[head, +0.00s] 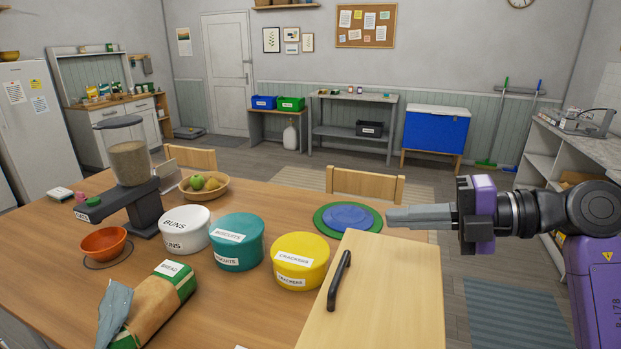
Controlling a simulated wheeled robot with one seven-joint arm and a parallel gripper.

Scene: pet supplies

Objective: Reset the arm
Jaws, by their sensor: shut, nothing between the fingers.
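My gripper (408,216) is at the right of the head view, at the end of my purple and black arm. It points left with its grey fingers together and nothing between them. It appears above and beyond a wooden panel with a dark handle (339,281). A green and blue round mat or plate (348,217) lies on the table just left of the fingertips in the picture. The fingers look apart from everything; exact height over the table is hard to tell.
On the wooden table (260,197) stand white (182,230), teal (237,241) and yellow (300,261) tubs, a bread bag (152,303), an orange bowl (104,243), a grain dispenser (128,163) and a fruit bowl (204,188). Chairs stand behind. Open floor lies beyond the table.

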